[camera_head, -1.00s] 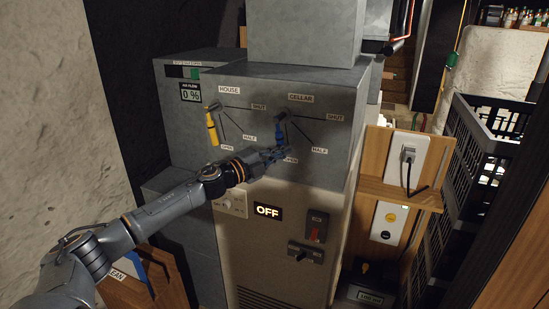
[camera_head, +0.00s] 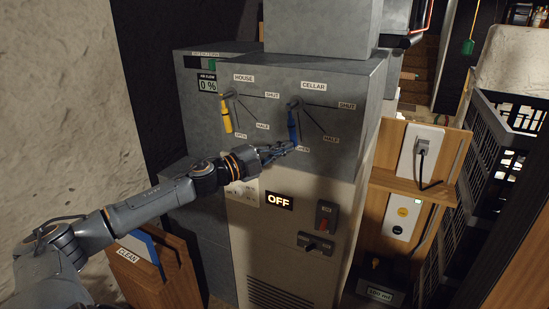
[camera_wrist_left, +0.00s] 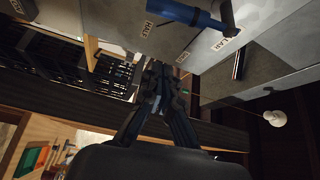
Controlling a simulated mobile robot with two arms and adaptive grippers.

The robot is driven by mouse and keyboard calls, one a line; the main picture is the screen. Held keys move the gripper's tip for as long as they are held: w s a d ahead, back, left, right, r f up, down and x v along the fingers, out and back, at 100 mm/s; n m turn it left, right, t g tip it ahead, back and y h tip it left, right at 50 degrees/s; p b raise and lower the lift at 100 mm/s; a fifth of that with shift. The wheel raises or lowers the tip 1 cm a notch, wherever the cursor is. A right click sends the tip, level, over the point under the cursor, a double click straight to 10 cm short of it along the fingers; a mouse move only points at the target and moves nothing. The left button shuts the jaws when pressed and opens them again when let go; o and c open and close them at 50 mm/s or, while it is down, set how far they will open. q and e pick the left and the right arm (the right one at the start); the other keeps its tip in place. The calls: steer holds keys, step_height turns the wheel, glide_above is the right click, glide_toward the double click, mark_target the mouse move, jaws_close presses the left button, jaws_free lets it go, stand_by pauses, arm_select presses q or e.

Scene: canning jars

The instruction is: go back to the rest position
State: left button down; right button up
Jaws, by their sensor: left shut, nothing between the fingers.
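My left gripper (camera_head: 284,149) is shut and empty in front of the grey machine (camera_head: 338,160), just below the blue cellar lever (camera_head: 293,127). In the left wrist view the shut gripper (camera_wrist_left: 160,75) shows below the blue lever (camera_wrist_left: 186,12), apart from it. The blue lever points down to the OPEN label. The yellow house lever (camera_head: 226,114) also hangs down, a little left of its OPEN label. My right gripper is not in view.
The air flow display (camera_head: 207,84) reads 0 % and another display (camera_head: 279,201) reads OFF. A wooden panel with a plugged socket (camera_head: 422,147) stands at the right, beside black crates (camera_head: 500,140). A wooden holder marked CLEAN (camera_head: 150,275) stands at lower left.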

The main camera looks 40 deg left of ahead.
arm_select(q)
steer(key=shift+v, duration=1.35)
steer(key=shift+w+a, duration=0.1)
